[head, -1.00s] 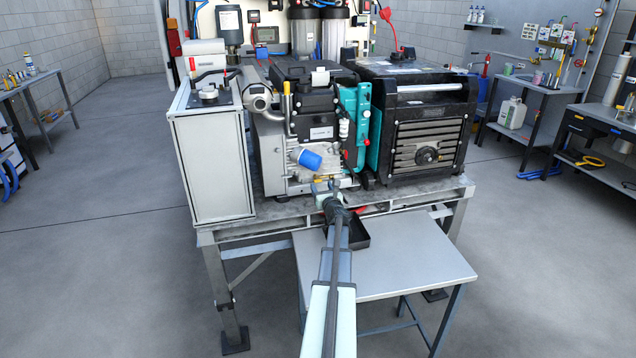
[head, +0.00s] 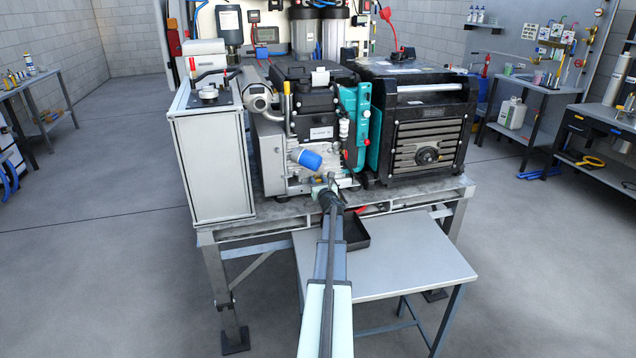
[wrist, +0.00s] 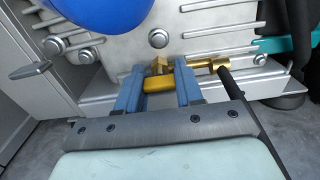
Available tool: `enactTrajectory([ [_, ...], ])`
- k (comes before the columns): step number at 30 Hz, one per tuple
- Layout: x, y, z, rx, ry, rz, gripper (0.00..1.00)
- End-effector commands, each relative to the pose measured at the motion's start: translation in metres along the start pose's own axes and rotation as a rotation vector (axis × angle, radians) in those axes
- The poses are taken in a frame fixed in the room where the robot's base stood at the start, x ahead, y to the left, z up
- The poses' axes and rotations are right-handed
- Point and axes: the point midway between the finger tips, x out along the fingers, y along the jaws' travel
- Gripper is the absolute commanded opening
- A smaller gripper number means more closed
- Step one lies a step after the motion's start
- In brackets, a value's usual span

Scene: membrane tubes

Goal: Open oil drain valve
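The oil drain valve (wrist: 158,67) is a brass fitting low on the engine's front. Its yellow lever (wrist: 158,84) lies between my gripper's two blue fingers in the wrist view. My gripper (wrist: 158,86) has its fingers well apart; the lever fills most of the gap, and I see no clear squeeze on it. A brass pipe end (wrist: 218,64) shows to the right, partly behind the right finger. In the head view my gripper (head: 327,182) is at the engine's lower front, below the blue oil filter (head: 310,159), and the arm covers part of the valve area.
A black drain tray (head: 355,232) sits on the low table (head: 410,260) under the engine. The blue filter also hangs close above the left finger in the wrist view (wrist: 100,12). A black rod (wrist: 232,85) runs down right of the fingers. A black generator (head: 425,120) stands to the right.

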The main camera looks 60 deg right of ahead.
Motion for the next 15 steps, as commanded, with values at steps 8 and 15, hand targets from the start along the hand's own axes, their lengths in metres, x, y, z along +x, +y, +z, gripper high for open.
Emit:
enactTrajectory([
  [8,-0.0001,0.0001,-0.0001,0.000,0.000,0.000,0.08],
  [15,-0.0001,0.0001,-0.0001,-0.064,0.000,0.001,0.06],
])
